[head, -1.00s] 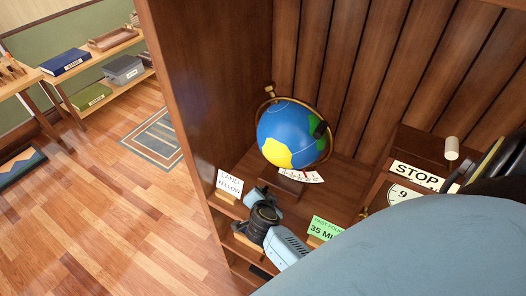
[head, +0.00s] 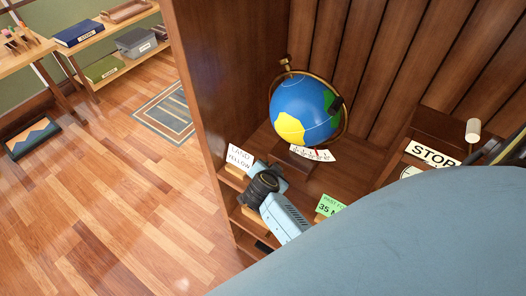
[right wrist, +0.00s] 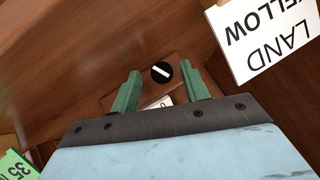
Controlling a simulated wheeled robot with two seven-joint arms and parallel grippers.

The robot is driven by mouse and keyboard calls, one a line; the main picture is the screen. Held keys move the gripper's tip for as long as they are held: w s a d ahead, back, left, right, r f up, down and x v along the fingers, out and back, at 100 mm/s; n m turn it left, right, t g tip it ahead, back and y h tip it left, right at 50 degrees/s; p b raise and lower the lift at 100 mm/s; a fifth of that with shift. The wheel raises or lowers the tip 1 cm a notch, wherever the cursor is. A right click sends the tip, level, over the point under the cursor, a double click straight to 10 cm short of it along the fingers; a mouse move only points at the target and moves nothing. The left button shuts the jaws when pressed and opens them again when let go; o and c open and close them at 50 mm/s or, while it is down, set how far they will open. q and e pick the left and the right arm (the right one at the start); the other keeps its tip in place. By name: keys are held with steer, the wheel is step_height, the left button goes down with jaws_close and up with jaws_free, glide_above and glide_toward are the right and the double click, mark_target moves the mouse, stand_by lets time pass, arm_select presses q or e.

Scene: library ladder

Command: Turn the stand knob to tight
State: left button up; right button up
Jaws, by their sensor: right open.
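The stand knob (right wrist: 161,72) is a small black disc with a white bar across it, tilted in the right wrist view. It sits on the brown wooden stand of the globe (head: 305,108); I cannot make it out in the head view. A white card with small marks (head: 312,153) leans at the stand. My right gripper (right wrist: 160,74) is open, its green fingers on either side of the knob in that view; I cannot tell how far apart they are from it. In the head view its light-blue wrist (head: 287,216) is in front of the stand. My left gripper is out of view.
A "LAND YELLOW" card (head: 239,157) stands left of the gripper, close to it in the right wrist view (right wrist: 265,38). A green card (head: 329,205) stands to the right. The cabinet's side panel (head: 222,75) rises at left. A STOP sign (head: 432,154) is at right.

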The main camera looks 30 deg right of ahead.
steer(key=n+g+b, duration=0.1)
steer(key=b, duration=0.1)
steer(key=w+n+g+h+b, duration=0.1)
steer(key=g+b, duration=0.1)
steer(key=b, duration=0.1)
steer(key=shift+a+f, duration=0.1)
steer(key=shift+a, duration=0.1)
steer(key=p+v, duration=0.2)
steer(key=v, duration=1.2)
steer(key=w+d+r+n+t+h, duration=0.1)
steer(key=w+d+r+t+h, duration=0.3)
steer(key=t, duration=0.4)
steer(key=a+f+n+t+y+b, duration=0.1)
steer(key=a+f+n+t+y, duration=0.1)
steer(key=a+f+n+y, duration=0.5)
steer(key=a+f+n+t+y+b, duration=0.15)
steer(key=f+n+y, duration=0.3)
steer(key=f, duration=0.45)
steer(key=s+f+n+g+y, duration=0.1)
steer(key=s+f+g, duration=0.2)
steer(key=s+f, duration=0.5)
steer(key=s+f+n+g+y, duration=0.1)
steer(key=s+f+g, duration=0.2)
steer(key=s+f, duration=0.5)
step_height(320, 180, down, 6)
steer(key=shift+s+r+g+y+b, duration=0.1)
steer(key=shift+s+g+y+b, duration=0.25)
steer(key=shift+b, duration=0.1)
steer(key=shift+a+n, duration=0.15)
steer(key=shift+n, duration=0.1)
